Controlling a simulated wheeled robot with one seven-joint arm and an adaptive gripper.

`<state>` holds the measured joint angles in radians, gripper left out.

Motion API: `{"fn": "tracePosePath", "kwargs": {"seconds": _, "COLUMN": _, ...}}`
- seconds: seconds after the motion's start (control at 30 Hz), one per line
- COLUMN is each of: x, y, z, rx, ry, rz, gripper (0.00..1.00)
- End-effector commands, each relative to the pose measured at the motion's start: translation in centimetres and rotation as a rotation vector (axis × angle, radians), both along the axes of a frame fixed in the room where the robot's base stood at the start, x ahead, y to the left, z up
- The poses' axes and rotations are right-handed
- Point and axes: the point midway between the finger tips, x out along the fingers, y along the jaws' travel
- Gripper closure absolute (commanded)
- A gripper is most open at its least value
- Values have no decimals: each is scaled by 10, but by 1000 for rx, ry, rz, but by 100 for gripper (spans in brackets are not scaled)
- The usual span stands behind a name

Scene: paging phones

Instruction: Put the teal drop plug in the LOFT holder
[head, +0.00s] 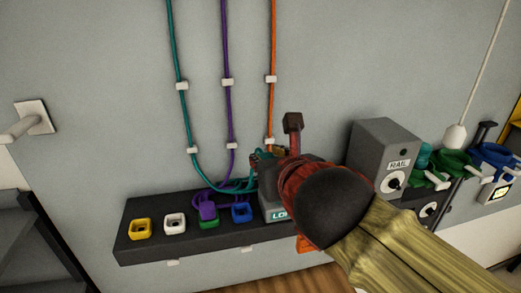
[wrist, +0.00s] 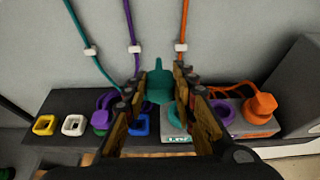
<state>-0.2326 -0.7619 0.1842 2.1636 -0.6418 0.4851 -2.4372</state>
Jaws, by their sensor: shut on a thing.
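The teal drop plug (wrist: 158,82) is between the fingertips of my gripper (wrist: 160,88) in the wrist view, held above the shelf. The gripper is shut on it. In the head view my gripper and arm hide most of the plug. A grey box with a partly readable "LO" label (wrist: 179,140) stands on the shelf below; the label also shows in the head view (head: 280,215). A teal ring holder (wrist: 174,116) on this box is partly hidden by the right finger. The plug is apart from it, farther back in the picture.
On the dark shelf (head: 127,252) stand yellow (head: 140,229), white (head: 174,223) and blue (head: 242,212) holders. A purple plug (head: 207,210) sits at the green holder (head: 208,224). A purple holder (wrist: 222,112) and an orange plug (wrist: 261,105) are right of the fingers. The RAIL box (head: 382,155) stands right.

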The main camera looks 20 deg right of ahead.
Motion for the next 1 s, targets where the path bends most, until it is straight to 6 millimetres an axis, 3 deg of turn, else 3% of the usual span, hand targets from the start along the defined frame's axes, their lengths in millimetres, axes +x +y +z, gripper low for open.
{"fn": "tracePosePath", "kwargs": {"seconds": 0.7, "x": 13, "y": -39, "z": 4, "rx": 4, "ry": -2, "rz": -4, "gripper": 99}}
{"fn": "tracePosePath", "kwargs": {"seconds": 1.0, "x": 14, "y": -42, "z": 1, "rx": 2, "ry": -6, "rz": -4, "gripper": 99}}
